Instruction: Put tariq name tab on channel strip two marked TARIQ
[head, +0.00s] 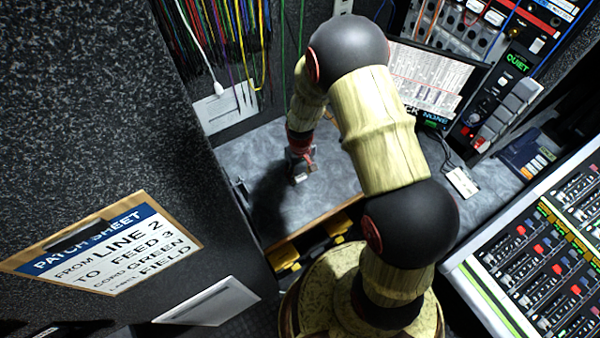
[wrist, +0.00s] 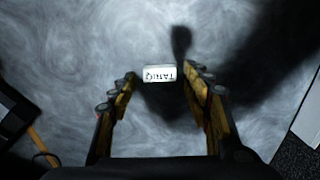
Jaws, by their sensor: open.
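The TARIQ name tab (wrist: 160,74) is a small white block with dark lettering, upside down in the wrist view, lying on the grey mottled desk. My gripper (wrist: 160,84) is open, its two fingers on either side of and just short of the tab; nothing is held.
The desk (head: 245,160) is mostly clear around my gripper. A patch sheet clipboard (head: 105,245) is on the dark wall at left. A screen (head: 430,85) and a small white item (head: 461,182) are right of my arm. Patch cords (head: 215,45) hang behind.

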